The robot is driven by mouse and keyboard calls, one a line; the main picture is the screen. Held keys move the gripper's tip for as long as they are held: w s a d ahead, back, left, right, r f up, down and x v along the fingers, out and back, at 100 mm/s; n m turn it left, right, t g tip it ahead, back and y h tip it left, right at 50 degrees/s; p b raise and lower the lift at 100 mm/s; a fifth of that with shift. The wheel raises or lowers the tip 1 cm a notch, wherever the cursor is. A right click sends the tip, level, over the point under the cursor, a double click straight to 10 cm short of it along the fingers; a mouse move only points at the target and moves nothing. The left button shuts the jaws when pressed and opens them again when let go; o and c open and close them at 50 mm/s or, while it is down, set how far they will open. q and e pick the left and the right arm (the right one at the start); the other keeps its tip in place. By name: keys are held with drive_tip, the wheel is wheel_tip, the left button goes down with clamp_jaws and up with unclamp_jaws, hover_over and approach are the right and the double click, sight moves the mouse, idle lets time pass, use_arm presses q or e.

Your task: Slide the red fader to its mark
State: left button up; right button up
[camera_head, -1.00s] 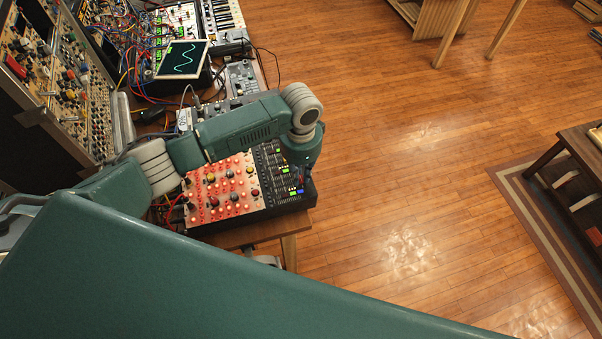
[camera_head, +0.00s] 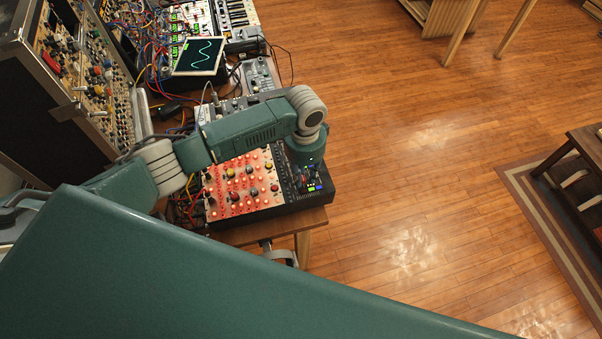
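The mixer-like unit stands on the wooden bench, with a red-lit knob panel (camera_head: 243,187) on its left and a black fader section (camera_head: 293,194) on its right. Small green, blue and white lit marks show on the fader section. I cannot make out the red fader or its mark; my wrist covers part of that section. My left arm reaches in from the left across the unit. My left gripper (camera_head: 309,173) is low over the fader section, dark against it; its fingers are too small and hidden to tell open from shut. My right gripper is not in view.
A synth case (camera_head: 75,85) stands at the left. Behind the unit are a small screen with a wave (camera_head: 200,57), tangled cables and a keyboard (camera_head: 237,12). The wooden floor (camera_head: 410,160) to the right is open, with a table (camera_head: 585,150) at the far right.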

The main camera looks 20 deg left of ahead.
sight(303, 178)
use_arm(q)
drive_tip(key=shift+o, duration=0.6)
drive_tip(key=shift+s+a, duration=0.15)
drive_tip(key=shift+a+r, duration=0.1)
drive_tip(key=shift+a, duration=0.05)
drive_tip(key=shift+r, duration=0.25)
wheel_tip(303, 178, up, 11)
drive_tip(key=shift+r, duration=0.2)
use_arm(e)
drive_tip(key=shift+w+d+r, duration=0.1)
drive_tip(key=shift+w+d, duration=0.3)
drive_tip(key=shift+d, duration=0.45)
